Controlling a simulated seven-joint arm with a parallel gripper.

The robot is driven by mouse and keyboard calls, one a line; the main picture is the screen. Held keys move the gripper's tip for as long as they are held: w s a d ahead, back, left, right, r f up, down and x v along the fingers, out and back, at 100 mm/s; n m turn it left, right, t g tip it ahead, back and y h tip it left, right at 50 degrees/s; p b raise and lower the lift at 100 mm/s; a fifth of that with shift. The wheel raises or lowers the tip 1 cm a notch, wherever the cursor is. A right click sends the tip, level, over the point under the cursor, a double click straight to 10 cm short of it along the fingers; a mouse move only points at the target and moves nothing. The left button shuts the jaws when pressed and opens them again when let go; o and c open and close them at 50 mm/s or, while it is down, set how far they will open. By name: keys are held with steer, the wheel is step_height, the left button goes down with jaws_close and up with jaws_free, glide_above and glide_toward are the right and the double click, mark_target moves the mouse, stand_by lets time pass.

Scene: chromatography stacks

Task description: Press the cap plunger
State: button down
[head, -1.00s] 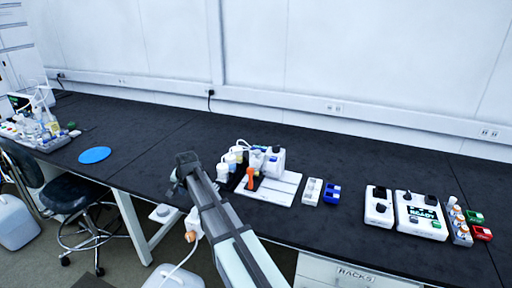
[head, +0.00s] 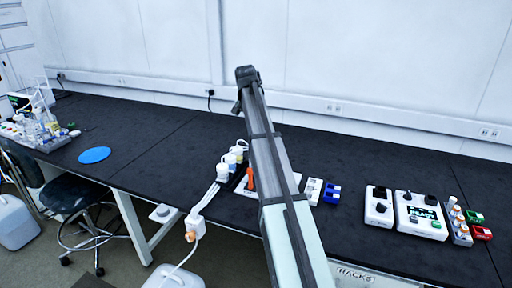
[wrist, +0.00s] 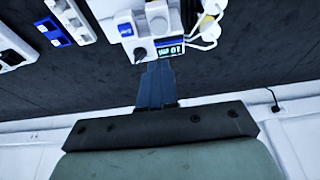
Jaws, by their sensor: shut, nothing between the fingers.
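A white device (wrist: 148,22) with a small lit display (wrist: 170,49) and a dark round knob (wrist: 140,53) is at the top of the wrist view. I cannot tell which part is the cap plunger. My gripper (wrist: 157,66) is shut and empty, its fingertips pointing toward the device and overlapping its display edge in the picture. Whether they touch it I cannot tell. An orange upright piece (head: 250,178) shows just left of my arm.
White bottles (head: 228,170) stand left of my arm. Farther right are a white box reading READY (head: 423,214) and small vials (head: 457,222). The black bench (head: 150,160) is clear toward the blue disc (head: 95,155).

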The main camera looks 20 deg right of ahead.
steer(key=shift+d+f, duration=0.1)
stand_by(0.3)
steer(key=x, duration=1.2)
steer(key=shift+s+a+f, duration=0.15)
steer(key=shift+s+a, duration=0.1)
steer(key=shift+a, duration=0.05)
steer(key=shift+x, duration=0.8)
steer(key=shift+s+a+f, duration=0.1)
steer(key=shift+f, duration=0.95)
steer(key=shift+r, duration=0.4)
steer(key=v, duration=1.3)
steer(key=shift+w+d+r, duration=0.25)
steer(key=shift+d+r, duration=0.05)
steer(key=shift+r, duration=0.05)
